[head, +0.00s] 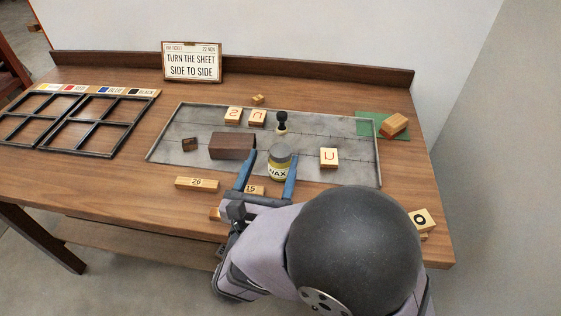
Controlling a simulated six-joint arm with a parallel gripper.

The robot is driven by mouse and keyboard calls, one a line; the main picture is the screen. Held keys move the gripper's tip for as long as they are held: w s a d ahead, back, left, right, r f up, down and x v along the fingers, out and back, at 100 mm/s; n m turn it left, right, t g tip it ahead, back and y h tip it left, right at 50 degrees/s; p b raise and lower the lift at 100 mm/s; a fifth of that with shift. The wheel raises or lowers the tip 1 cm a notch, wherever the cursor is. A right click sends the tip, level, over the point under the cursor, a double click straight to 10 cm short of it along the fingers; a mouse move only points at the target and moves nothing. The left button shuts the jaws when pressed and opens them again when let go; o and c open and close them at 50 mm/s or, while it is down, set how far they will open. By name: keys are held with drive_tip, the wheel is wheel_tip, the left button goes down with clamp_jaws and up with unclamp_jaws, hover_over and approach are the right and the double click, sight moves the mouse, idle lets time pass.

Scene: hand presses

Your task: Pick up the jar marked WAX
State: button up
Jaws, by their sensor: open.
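The jar marked WAX (279,163) stands upright on the grey metal tray (190,128). It has a grey lid and a yellowish body with a dark label. My gripper (271,168) is open, with one blue finger to the left of the jar and the other at its right side. The jar appears between the fingers; I cannot tell whether either finger touches it.
A dark brown block (232,146) lies just left of the jar, and a black-knobbed tool (282,123) stands behind it. A letter tile (329,157) lies to the right. Blocks marked 26 (197,184) and 15 (255,190) lie in front. A sign (192,62) stands at the back.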

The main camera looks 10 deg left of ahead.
sight(278, 158)
wheel_tip(278, 158, down, 3)
drive_tip(key=shift+f, duration=0.15)
drive_tip(key=shift+w+d+p, duration=0.25)
drive_tip(key=shift+w+p, duration=0.05)
drive_tip(key=shift+w, duration=1.55)
drive_tip(key=shift+w+d+p, duration=0.2)
drive_tip(key=shift+w+p, duration=0.1)
drive_tip(key=shift+w, duration=1.5)
drive_tip(key=c, duration=1.2)
drive_tip(key=shift+r, duration=0.2)
drive_tip(key=shift+c, duration=0.5)
drive_tip(key=shift+r, duration=0.1)
wheel_tip(278, 158, up, 10)
drive_tip(key=shift+f+p, duration=0.1)
drive_tip(key=shift+p, duration=0.35)
